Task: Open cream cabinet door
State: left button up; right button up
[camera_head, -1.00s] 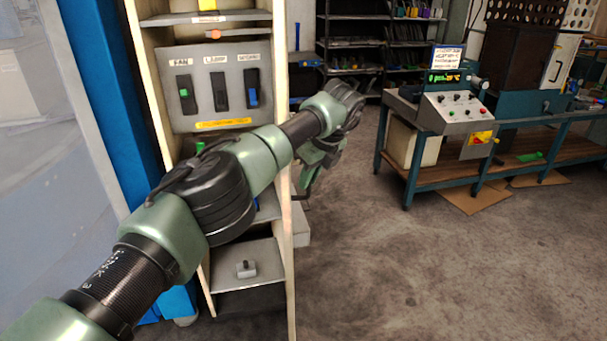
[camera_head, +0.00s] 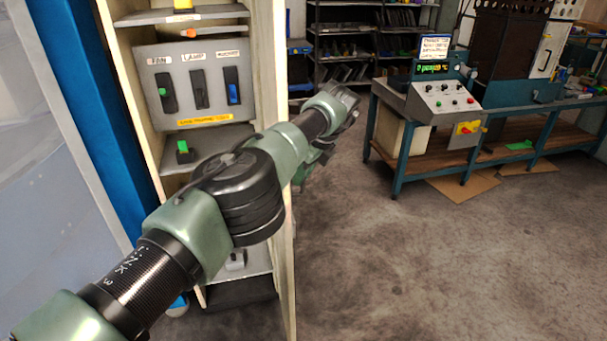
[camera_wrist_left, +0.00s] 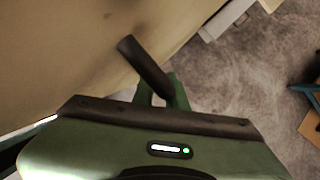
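The cream cabinet (camera_head: 128,95) stands open at the left in the head view, its shelves showing. Its cream door (camera_head: 274,60) is at the right of the opening, seen nearly edge-on; the door's face also fills the upper left of the left wrist view (camera_wrist_left: 60,50). My left arm crosses in front of the cabinet, and my left gripper (camera_head: 315,158) is on the far side of the door, mostly hidden by the arm. In the left wrist view a dark bar handle (camera_wrist_left: 146,66) reaches down to the gripper's green fingers (camera_wrist_left: 168,95). Their grip on it is unclear. My right gripper is out of view.
A switch panel (camera_head: 198,85) and small parts sit on the cabinet shelves. A blue post (camera_head: 85,120) stands left of the cabinet. A teal workbench (camera_head: 400,165) with a control box (camera_head: 443,101) stands at the right. The concrete floor (camera_head: 420,260) between is clear.

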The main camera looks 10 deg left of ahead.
pick_arm(q)
jog(key=o, duration=0.3)
jog(key=shift+a+r, duration=0.15)
jog(key=shift+o, duration=0.2)
jog(key=shift+d+r+b, duration=0.3)
jog(key=shift+b, duration=0.05)
jog(key=v, duration=0.7)
jog(key=shift+a+f, duration=0.15)
